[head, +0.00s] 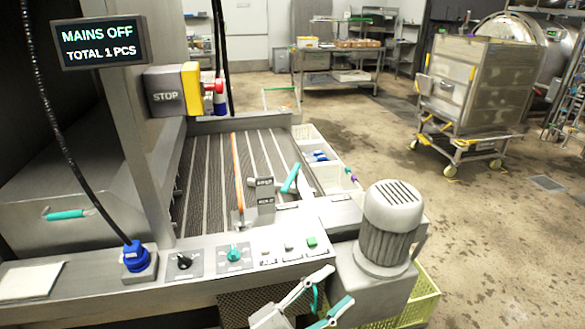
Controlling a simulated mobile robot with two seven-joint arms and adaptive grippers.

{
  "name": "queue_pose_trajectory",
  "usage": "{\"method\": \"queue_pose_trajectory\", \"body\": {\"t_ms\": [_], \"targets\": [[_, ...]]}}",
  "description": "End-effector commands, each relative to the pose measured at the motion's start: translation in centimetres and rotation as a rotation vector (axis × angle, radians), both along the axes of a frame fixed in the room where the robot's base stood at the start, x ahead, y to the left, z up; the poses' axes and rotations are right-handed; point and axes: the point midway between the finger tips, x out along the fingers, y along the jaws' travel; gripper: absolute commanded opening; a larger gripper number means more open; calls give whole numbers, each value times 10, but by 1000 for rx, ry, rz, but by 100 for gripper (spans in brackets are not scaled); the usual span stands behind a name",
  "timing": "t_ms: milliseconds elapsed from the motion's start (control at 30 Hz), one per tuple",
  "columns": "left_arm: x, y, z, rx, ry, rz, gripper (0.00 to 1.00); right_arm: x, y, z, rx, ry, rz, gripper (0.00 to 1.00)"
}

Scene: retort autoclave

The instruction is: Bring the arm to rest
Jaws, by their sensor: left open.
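My left gripper (341,286) shows at the bottom centre of the head view, in front of the machine's control panel (215,262). Its two grey fingers with teal pads are spread apart, with nothing between them. It overlaps the panel's lower front edge and the yellow-green crate in the picture; I cannot tell whether it touches either. Most of the arm behind it is cut off by the lower frame edge. My right gripper is not in view.
A grey motor (390,225) stands close right of the gripper, above a yellow-green crate (425,296). The display (100,43) reads MAINS OFF, TOTAL 1 PCS. Beyond the panel lies a slatted conveyor bed (205,170). A wheeled cart (475,85) stands back right; floor between is open.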

Motion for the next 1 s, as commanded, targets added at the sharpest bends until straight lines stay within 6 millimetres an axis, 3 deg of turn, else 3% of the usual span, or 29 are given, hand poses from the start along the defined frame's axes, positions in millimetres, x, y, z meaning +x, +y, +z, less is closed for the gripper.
{"method": "queue_pose_trajectory", "body": {"t_ms": [133, 267, 400, 600, 800, 1000], "targets": [[17, 68, -59, -59, 291, 242, 46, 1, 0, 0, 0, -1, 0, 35], [9, 133, -122, -84, 533, 431, 46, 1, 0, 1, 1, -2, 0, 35], [-23, 197, -187, -93, 768, 600, 46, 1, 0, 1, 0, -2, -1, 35], [-85, 267, -254, -86, 1021, 776, 46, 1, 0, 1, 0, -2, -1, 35], [-120, 298, -280, -79, 1134, 850, 46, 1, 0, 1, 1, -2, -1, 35], [-124, 301, -282, -78, 1147, 858, 46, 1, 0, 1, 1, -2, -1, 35]]}}
